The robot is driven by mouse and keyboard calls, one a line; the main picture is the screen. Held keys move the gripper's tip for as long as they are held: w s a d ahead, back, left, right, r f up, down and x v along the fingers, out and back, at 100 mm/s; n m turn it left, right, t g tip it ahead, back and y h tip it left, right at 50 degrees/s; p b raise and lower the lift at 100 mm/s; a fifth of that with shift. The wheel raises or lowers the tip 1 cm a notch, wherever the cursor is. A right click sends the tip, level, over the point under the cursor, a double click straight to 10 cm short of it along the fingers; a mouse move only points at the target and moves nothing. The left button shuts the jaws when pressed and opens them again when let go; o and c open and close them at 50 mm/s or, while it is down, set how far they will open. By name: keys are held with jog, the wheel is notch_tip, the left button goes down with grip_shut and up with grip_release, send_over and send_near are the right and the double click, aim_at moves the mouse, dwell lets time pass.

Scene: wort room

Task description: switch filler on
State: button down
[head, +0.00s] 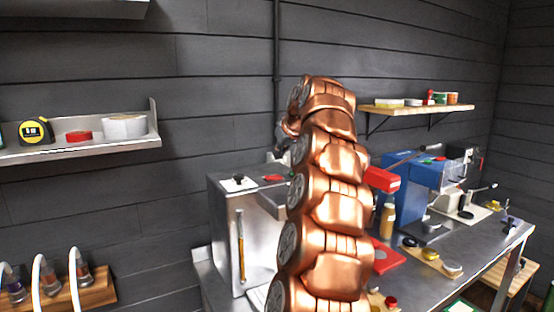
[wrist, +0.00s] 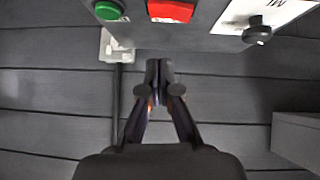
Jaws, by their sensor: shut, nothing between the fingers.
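A steel box (head: 240,230) stands on the bench in the head view, partly hidden behind my copper arm. On its top are a black knob on a white plate (head: 238,181) and a red switch (head: 273,178). The wrist view shows a grey panel (wrist: 215,32), which looks like the same top, with a green button (wrist: 108,10), the red switch (wrist: 171,10) and the black knob (wrist: 257,30). My gripper (wrist: 159,66) is shut and empty, just off the panel edge below the red switch in that picture, apart from the controls. I cannot tell which machine is the filler.
A blue machine (head: 408,195) stands right of my arm on the steel bench (head: 455,255). A bottle (head: 388,218) and a red pad (head: 386,258) are near it. A steel shelf (head: 80,150) and a wooden shelf (head: 418,108) hang on the dark wall.

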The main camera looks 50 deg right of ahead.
jog(key=d+b+v, duration=0.1)
jog(key=v, duration=0.7)
jog(key=shift+s, duration=0.3)
jog(key=shift+r, duration=0.1)
dwell(0.5)
jog(key=w+a+f+n+g+y, duration=0.1)
jog(key=w+a+f+y, duration=0.15)
jog(key=a, duration=0.65)
jog(key=w+a+f+n+g+y, duration=0.15)
jog(key=a+f, duration=0.25)
jog(key=a, duration=0.4)
jog(key=s+a+f+g, duration=0.15)
jog(key=a+f, duration=0.25)
jog(key=a, duration=0.4)
jog(key=s+a+f, duration=0.3)
jog(key=a+f, duration=0.1)
jog(key=a, duration=0.4)
jog(key=s+a+f+g, duration=0.2)
jog(key=s+a+f, duration=0.1)
jog(key=s+f, duration=0.4)
jog(key=s+a+f+g, duration=0.2)
jog(key=s+a+f, duration=0.2)
jog(key=s+f, duration=0.4)
jog(key=s+a+f+g, duration=0.2)
jog(key=s+a+f, duration=0.2)
jog(key=s, duration=0.9)
notch_tip(320, 180, down, 3)
jog(key=shift+s+f+n+h, duration=0.15)
jog(key=shift+s+n+h, duration=0.15)
jog(key=shift+n, duration=0.05)
